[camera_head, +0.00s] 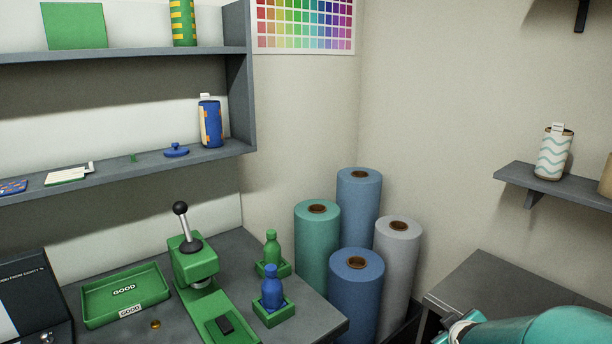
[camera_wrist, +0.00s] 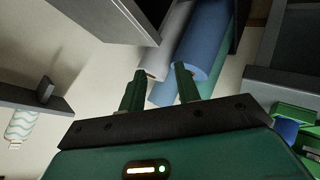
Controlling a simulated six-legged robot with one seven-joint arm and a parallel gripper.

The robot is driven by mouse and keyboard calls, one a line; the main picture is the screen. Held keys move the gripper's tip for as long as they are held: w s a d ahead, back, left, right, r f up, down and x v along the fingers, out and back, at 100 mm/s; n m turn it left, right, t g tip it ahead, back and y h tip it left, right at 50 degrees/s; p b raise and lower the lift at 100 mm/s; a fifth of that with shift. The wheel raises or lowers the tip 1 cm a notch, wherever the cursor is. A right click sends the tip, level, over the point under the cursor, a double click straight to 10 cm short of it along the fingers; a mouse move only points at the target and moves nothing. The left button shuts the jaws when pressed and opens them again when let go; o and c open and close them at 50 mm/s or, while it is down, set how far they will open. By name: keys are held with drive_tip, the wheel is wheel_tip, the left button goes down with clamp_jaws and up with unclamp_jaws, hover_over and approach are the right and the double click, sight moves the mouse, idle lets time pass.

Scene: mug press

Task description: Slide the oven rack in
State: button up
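No oven rack can be made out in either view. A dark box with white lettering (camera_head: 32,300) is cut off at the lower left edge of the head view; I cannot tell whether it is an oven. My gripper shows in the wrist view (camera_wrist: 158,78), with its two green fingers apart and nothing between them. In the head view only part of my teal arm shows at the lower right, well away from the dark box; the fingers are out of that view.
A green press (camera_head: 194,262), a green tray marked GOOD (camera_head: 97,315) and two bottles, green (camera_head: 271,248) and blue (camera_head: 271,291), stand on the grey bench (camera_head: 315,318). Several upright rolls (camera_head: 357,285) fill the corner. A wall shelf (camera_head: 520,177) juts out at right.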

drive_tip(key=s+a+r+m+g+y, duration=0.1)
drive_tip(key=s+a+r+m+g, duration=0.1)
drive_tip(key=s+a+r, duration=0.3)
drive_tip(key=s+a+r+m+g+y, duration=0.1)
drive_tip(key=s+a+r+m, duration=0.2)
drive_tip(key=s+a+r, duration=0.3)
drive_tip(key=s+a, duration=0.5)
drive_tip(key=s, duration=0.3)
drive_tip(key=shift+s+a+r+g+y, duration=0.2)
drive_tip(key=shift+a+g+y, duration=0.1)
drive_tip(key=shift+g+y, duration=0.1)
drive_tip(key=shift+s+a+m, duration=0.15)
drive_tip(key=shift+s+m, duration=0.15)
drive_tip(key=shift+s, duration=0.05)
drive_tip(key=c, duration=0.7)
clamp_jaws()
